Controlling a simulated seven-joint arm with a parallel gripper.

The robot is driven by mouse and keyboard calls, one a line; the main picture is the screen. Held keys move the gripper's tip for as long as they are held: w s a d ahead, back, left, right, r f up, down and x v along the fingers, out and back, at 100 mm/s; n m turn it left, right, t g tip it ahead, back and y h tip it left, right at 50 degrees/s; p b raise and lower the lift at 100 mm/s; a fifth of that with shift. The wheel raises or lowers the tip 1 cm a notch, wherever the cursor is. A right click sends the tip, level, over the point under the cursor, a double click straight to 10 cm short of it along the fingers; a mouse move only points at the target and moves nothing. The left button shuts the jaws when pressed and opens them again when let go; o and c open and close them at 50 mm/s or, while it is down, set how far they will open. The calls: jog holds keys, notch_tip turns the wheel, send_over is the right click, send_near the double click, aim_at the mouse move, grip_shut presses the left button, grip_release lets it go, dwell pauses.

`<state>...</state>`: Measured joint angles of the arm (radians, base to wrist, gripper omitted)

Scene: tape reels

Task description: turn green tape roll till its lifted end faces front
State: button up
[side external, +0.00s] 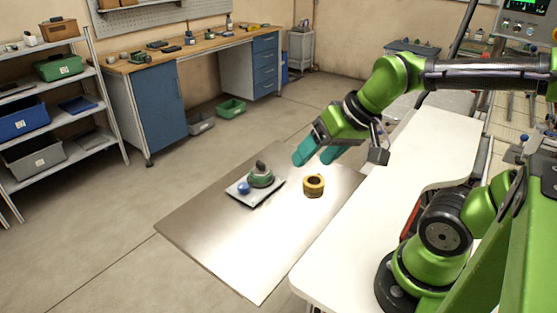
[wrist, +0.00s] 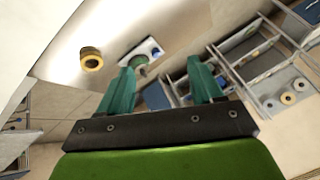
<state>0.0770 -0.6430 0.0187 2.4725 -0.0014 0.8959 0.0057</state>
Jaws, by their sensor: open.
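A green tape roll (side external: 260,178) sits on a small pale plate (side external: 238,199) on the metal-topped table. A dark grey piece stands up from its top; I cannot tell whether it is the lifted tape end, nor which way that end faces.
A yellow tape roll (side external: 314,187) stands on the table right of the plate; it also shows in the wrist view (wrist: 91,60). A small blue object (side external: 243,188) sits on the plate beside the green roll. The table's front and left (side external: 215,240) are clear.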

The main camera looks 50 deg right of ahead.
jog(key=shift+s+a+r+t, duration=0.3)
jog(key=shift+s+a, duration=0.15)
jog(key=shift+s, duration=0.1)
jog(key=shift+o, duration=0.9)
jog(key=shift+s+a+r+n+y, duration=0.1)
jog(key=shift+a+r+n+y, duration=0.05)
jog(key=shift+r+n+y, duration=0.2)
jog(key=shift+o, duration=1.1)
jog(key=shift+f, duration=0.3)
jog(key=n+g+h, duration=0.1)
jog(key=g+h, duration=0.2)
send_near(261, 162)
jog(key=shift+n, duration=0.25)
jog(key=x, duration=1)
jog(key=shift+f, duration=0.1)
